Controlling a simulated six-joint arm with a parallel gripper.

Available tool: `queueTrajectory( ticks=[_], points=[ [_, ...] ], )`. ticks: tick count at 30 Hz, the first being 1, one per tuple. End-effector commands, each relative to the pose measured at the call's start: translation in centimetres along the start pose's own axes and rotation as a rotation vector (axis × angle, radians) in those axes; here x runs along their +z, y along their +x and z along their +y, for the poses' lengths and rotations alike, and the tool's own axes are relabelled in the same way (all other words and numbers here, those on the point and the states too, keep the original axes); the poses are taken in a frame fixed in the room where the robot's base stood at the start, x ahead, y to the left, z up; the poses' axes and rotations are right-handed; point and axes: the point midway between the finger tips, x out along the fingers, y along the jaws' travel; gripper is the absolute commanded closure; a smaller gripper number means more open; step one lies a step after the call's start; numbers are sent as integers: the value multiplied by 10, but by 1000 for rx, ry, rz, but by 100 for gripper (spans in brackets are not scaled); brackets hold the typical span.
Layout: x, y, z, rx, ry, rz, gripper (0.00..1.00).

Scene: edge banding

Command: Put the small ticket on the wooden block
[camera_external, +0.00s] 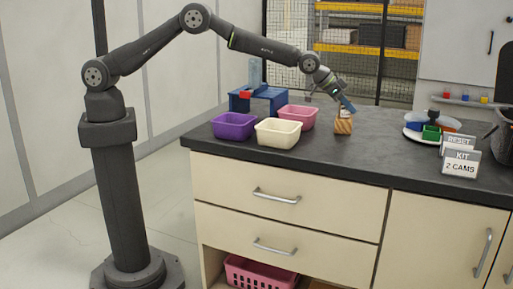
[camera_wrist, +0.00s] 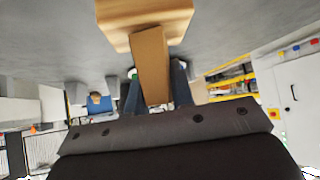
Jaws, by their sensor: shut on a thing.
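In the external view the ticket is too small to make out clearly.
Purple (camera_external: 234,126), cream (camera_external: 278,133) and pink (camera_external: 297,117) bins stand left of the block. A blue holder (camera_external: 262,97) is behind them. A round tray (camera_external: 413,138) with coloured parts and two signs (camera_external: 460,163) are at the right. Counter around the block is clear.

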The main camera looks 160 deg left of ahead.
Motion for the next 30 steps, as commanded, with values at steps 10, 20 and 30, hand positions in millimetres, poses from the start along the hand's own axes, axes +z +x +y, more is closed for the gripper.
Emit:
queueTrajectory(
  ticks=[10, 20, 30],
  points=[
    [2, 2, 0, 0, 0, -1, 57],
    [-2, -8, 0, 0, 0, 1, 57],
    [-2, -57, 0, 1, 0, 1, 57]
  ],
)
